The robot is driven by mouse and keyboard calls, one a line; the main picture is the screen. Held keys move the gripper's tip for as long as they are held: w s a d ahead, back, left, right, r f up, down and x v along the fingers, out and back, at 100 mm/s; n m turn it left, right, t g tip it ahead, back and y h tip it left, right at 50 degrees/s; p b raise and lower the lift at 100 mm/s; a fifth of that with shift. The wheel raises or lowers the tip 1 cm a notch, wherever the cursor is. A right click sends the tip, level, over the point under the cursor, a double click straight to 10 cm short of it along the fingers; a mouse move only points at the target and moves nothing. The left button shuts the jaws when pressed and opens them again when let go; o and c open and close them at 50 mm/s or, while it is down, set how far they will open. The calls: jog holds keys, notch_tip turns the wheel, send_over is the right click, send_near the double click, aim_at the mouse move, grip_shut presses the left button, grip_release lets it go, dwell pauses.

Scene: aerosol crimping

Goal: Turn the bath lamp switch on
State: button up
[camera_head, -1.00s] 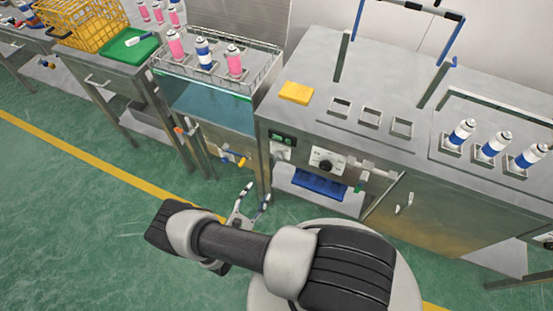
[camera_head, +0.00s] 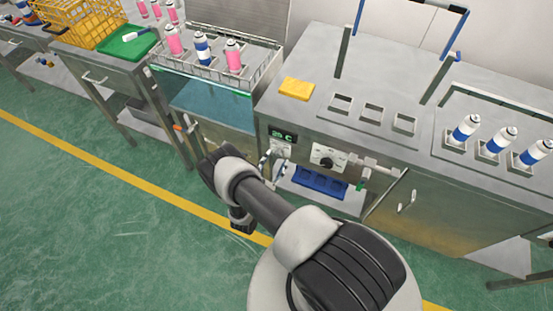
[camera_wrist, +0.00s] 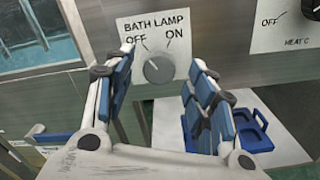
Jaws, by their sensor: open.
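The bath lamp switch is a round grey knob (camera_wrist: 158,68) on a white plate marked BATH LAMP, OFF and ON. Its mark seems to point up and left, toward OFF. In the head view, its plate (camera_head: 281,149) is below the green display. My gripper (camera_wrist: 160,64) is open, with one blue-padded finger on each side of the knob in the wrist view. The fingers seem apart from the knob; how far they are from the panel is unclear. In the head view, my gripper (camera_head: 272,164) is at the panel, partly hidden by my arm.
The heat dial (camera_head: 328,159) is to the right on the same panel. A blue tray (camera_head: 320,183) is on the lower shelf. A water bath (camera_head: 215,105) with a wire rack of cans stands to the left. The green floor in front is clear.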

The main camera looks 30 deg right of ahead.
jog(key=shift+x, duration=1.1)
jog(key=shift+c, duration=0.5)
jog(key=c, duration=1)
